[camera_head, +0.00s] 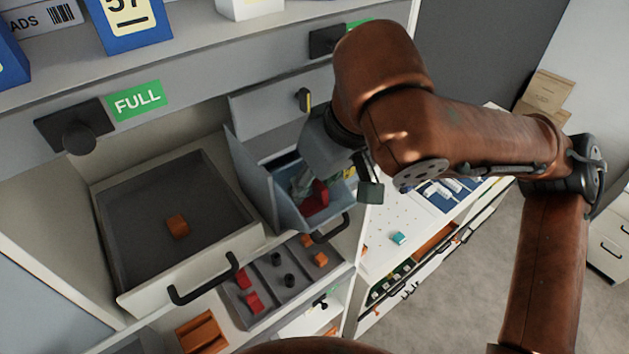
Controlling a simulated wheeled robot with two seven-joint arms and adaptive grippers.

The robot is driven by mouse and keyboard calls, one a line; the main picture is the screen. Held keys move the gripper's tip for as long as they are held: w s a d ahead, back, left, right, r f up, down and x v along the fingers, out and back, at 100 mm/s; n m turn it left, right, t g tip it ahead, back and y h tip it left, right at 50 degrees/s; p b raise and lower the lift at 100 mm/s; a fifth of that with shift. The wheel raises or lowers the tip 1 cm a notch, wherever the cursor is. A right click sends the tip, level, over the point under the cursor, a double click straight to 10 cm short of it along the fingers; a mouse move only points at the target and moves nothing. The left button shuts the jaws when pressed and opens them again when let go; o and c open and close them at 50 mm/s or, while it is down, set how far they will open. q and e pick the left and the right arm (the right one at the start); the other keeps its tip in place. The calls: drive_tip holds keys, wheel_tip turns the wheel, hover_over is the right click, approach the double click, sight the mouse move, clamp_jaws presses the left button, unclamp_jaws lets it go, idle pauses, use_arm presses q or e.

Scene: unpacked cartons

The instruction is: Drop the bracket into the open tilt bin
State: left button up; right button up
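The open tilt bin (262,183) is blue-grey and leans out from the cabinet front in the middle of the camera_head view. In it lie a red piece (316,198) and some pale greenish pieces (303,181). I cannot tell whether one of these is the bracket. My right gripper (350,182) is over the bin's right side, pointing down. One dark fingertip shows near the bin's right rim; the other is hidden, so its opening and any held thing cannot be made out. My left gripper is out of view.
An open drawer (130,243) left of the bin holds one orange block (178,227). Below the bin, a divided tray (270,275) holds red, black and orange parts. A green FULL label (138,101) marks the cabinet front. Floor (450,310) is free at right.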

drive_tip(key=shift+r, duration=0.35)
drive_tip(key=b+v, duration=0.2)
drive_tip(key=v, duration=1)
drive_tip(key=shift+r, duration=0.3)
drive_tip(key=shift+w, duration=0.1)
